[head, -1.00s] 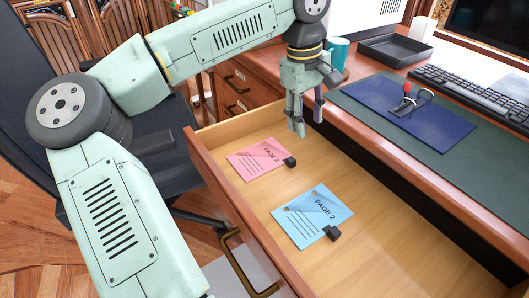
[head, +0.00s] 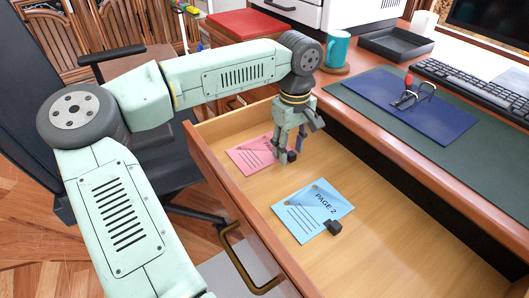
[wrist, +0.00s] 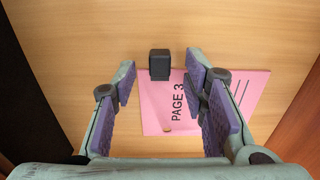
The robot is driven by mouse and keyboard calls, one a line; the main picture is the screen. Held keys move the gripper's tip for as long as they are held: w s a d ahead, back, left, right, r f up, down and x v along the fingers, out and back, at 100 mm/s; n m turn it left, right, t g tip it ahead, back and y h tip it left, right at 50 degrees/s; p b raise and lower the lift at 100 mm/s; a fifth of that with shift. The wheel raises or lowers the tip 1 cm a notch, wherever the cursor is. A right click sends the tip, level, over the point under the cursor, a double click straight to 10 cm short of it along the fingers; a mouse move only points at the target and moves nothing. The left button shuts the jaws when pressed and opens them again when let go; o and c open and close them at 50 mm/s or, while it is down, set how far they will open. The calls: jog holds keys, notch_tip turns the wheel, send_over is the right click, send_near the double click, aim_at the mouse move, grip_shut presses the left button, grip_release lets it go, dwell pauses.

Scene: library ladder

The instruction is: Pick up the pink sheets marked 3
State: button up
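The pink sheets (head: 247,157) lie flat in the open drawer, toward its far end. In the wrist view the pink sheets (wrist: 176,116) read "PAGE 3", and a black clip (wrist: 159,64) sits at their edge. My gripper (head: 288,155) points down over the clip's end of the sheets and hides part of them in the head view. In the wrist view my gripper (wrist: 161,85) is open, its purple-padded fingers apart with the clip between them and a little beyond. I cannot tell whether the fingers touch the sheets.
Blue sheets (head: 313,208) marked PAGE 2, with a black clip (head: 334,227), lie nearer in the same drawer (head: 400,262). The drawer's front wall and the desk edge flank my gripper. A teal mug (head: 337,48) and a blue folder (head: 385,117) are on the desk.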

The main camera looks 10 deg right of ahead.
jog(key=shift+f, duration=0.15)
jog(key=shift+c, duration=0.4)
grip_shut()
